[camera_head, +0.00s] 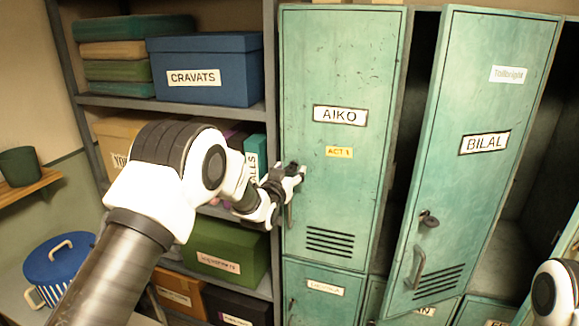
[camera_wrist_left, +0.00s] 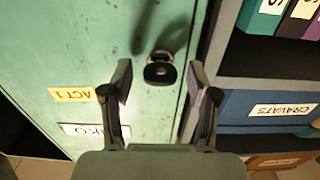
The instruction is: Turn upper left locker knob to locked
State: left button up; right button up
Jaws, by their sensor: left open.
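The upper left locker (camera_head: 340,60), labelled AIKO, has a green door that looks closed. Its dark knob (camera_wrist_left: 159,71) shows in the left wrist view, between and just beyond my left fingertips. My left gripper (camera_head: 296,172) is open at the left edge of that door and mostly covers the knob in the head view. In the left wrist view the two fingers of my left gripper (camera_wrist_left: 161,82) stand apart on either side of the knob, with nothing held. I cannot tell if they touch it. My right gripper is out of view.
A shelf rack with a blue CRAVATS box (camera_head: 210,95) and a green box (camera_head: 232,268) stands left of the locker. The BILAL door (camera_head: 470,200) stands ajar to the right. A blue pot (camera_head: 58,258) sits at lower left.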

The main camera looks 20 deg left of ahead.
pick_arm(q)
grip_shut()
jog(key=shift+f, duration=0.1)
